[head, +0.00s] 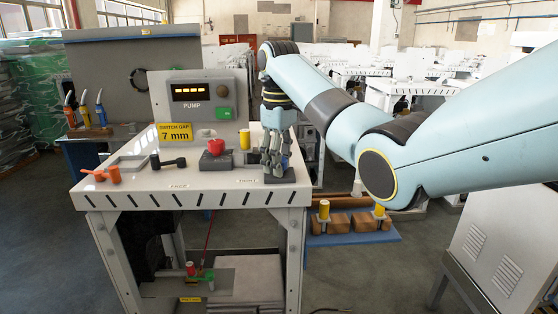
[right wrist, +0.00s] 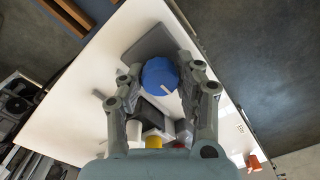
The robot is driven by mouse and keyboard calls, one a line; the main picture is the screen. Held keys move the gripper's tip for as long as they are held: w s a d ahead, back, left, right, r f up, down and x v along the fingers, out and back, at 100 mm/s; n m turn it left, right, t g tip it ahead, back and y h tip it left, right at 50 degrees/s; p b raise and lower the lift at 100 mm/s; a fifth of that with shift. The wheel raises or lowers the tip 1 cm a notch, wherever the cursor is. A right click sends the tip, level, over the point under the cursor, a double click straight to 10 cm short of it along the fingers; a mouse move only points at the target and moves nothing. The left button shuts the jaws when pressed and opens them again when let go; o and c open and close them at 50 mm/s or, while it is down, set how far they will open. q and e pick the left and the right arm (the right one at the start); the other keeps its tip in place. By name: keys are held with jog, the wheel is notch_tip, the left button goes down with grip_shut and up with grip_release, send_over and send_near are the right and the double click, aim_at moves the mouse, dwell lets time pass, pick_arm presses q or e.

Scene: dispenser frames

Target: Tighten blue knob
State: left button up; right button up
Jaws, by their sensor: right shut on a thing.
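The blue knob (right wrist: 159,75) shows in the right wrist view, with a white pointer mark on its face. It sits over a dark grey base plate (right wrist: 150,42). My right gripper (right wrist: 160,78) is shut on the knob, one finger on each side. In the head view my right gripper (head: 275,163) points down at the right end of the white bench top, over the dark base plate (head: 287,177). The fingers hide the knob there. My left gripper is not in view.
On the white bench (head: 210,182) stand a red knob (head: 215,146), a yellow cylinder (head: 245,139), a black handle (head: 168,161) and an orange handle (head: 103,174). The pump panel (head: 192,97) rises behind, with a yellow "SWITCH GAP 7 mm" sign (head: 175,132).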

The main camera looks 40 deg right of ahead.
jog(key=shift+s+f, duration=0.1)
jog(key=shift+f, duration=0.05)
dwell(0.4)
jog(key=o, duration=1.1)
jog(key=shift+o, duration=0.2)
